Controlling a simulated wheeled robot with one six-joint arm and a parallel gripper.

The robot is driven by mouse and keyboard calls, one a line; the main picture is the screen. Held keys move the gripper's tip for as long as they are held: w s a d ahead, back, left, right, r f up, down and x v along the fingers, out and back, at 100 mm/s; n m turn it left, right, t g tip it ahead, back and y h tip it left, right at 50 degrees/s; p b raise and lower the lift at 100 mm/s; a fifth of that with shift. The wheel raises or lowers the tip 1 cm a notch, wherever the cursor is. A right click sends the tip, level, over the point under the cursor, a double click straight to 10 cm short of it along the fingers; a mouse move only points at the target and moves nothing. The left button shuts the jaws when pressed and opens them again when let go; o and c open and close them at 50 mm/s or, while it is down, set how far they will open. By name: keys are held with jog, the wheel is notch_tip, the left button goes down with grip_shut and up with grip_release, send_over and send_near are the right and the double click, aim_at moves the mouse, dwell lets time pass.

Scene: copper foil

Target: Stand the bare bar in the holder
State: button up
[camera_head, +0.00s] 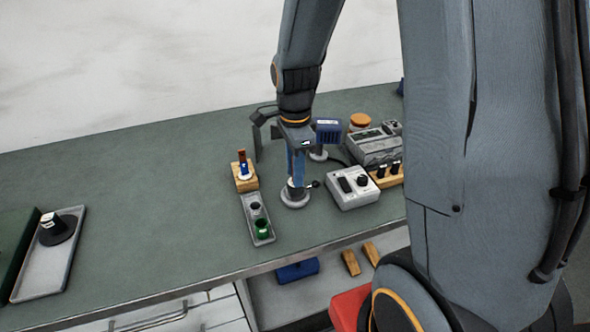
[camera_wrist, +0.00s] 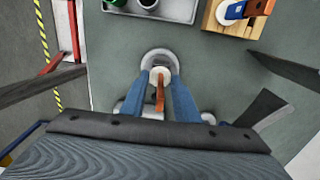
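My gripper (camera_wrist: 160,80) points straight down over a round grey base (camera_head: 295,199), its blue fingers on either side of a thin copper-coloured bar (camera_wrist: 159,95). The bar rises from a round white piece between the fingertips, above the grey base (camera_wrist: 159,55). The frames do not show clearly whether the fingers press on it or only surround it. A wooden block (camera_head: 245,184) stands to the left and carries an upright brown piece (camera_head: 241,156) and a blue-and-white piece (camera_head: 244,168). The block also shows at the wrist view's top right (camera_wrist: 212,25).
A grey tray (camera_head: 250,213) with a green jar (camera_head: 262,228) and a dark jar lies left of the base. A boxy grey meter (camera_head: 353,188) stands close on the right. More instruments stand behind it. The bench is clear further left, up to another tray (camera_head: 45,275).

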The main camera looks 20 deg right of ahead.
jog(key=shift+r+b, duration=0.75)
jog(key=shift+r, duration=3.15)
jog(key=shift+o, duration=0.2)
jog(key=shift+o, duration=1.3)
jog(key=shift+r+p, duration=1.05)
notch_tip(320, 180, up, 7)
jog(key=p, duration=0.6)
jog(key=shift+f, duration=0.15)
